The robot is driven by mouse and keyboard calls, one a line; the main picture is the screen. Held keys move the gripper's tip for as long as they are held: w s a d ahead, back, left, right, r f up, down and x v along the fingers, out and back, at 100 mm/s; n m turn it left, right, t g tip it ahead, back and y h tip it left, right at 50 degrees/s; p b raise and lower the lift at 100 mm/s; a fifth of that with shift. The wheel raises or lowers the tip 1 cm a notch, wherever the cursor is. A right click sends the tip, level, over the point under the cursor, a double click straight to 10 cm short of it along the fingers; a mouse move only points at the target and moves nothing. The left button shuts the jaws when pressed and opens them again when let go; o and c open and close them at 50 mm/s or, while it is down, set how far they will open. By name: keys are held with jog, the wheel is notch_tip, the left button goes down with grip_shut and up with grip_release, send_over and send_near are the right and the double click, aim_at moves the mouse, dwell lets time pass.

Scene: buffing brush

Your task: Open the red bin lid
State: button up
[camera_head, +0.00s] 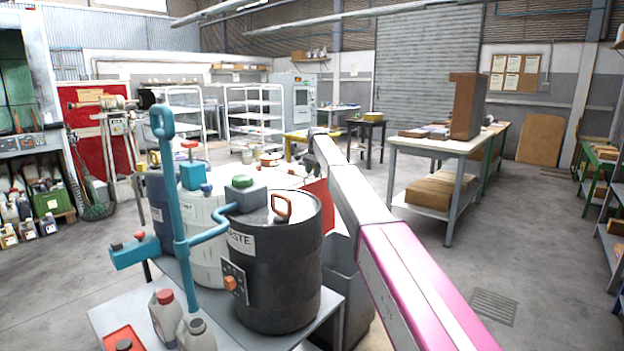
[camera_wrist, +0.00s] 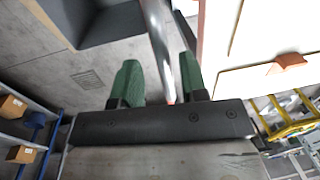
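The red bin (camera_head: 315,204) shows only partly in the head view, as a red panel behind the black waste drum and beside my arm; its lid cannot be made out clearly there. In the wrist view a very bright pale panel with reddish edges (camera_wrist: 262,45) lies to the right of my gripper; it may be the red bin or its lid. An orange knob-like part (camera_wrist: 288,62) sits on its lower edge. My gripper (camera_wrist: 162,84) has its green fingers apart. A shiny metal rod (camera_wrist: 158,45) shows between them; contact cannot be told.
A grey open bin (camera_head: 345,283) stands below my arm and also shows at the wrist view's top (camera_wrist: 115,22). The black waste drum (camera_head: 275,265) stands left of my arm. A worktable (camera_head: 440,147) stands at the right, with clear floor in front.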

notch_tip(320, 180, up, 7)
jog(key=shift+s+d+f, duration=0.2)
jog(key=shift+d, duration=0.1)
jog(key=s+d+f+n, duration=0.2)
jog(key=s+d+f, duration=0.7)
jog(key=s+f, duration=0.5)
jog(key=s+d+f+n, duration=0.1)
jog(key=s+d+f, duration=0.8)
jog(key=s+f, duration=0.45)
jog(key=s+d+f+n, duration=0.1)
jog(key=s+d+f, duration=0.2)
jog(key=s, duration=0.7)
jog(key=s+d+f+n, duration=0.1)
jog(key=s+d+f, duration=0.3)
jog(key=s, duration=0.6)
jog(key=s+d+f+n+h, duration=0.1)
jog(key=s+d+f, duration=0.3)
jog(key=s, duration=0.6)
jog(key=shift+d+f+n+g, duration=0.15)
jog(key=shift+f+n+g, duration=0.25)
jog(key=shift+f+n, duration=0.25)
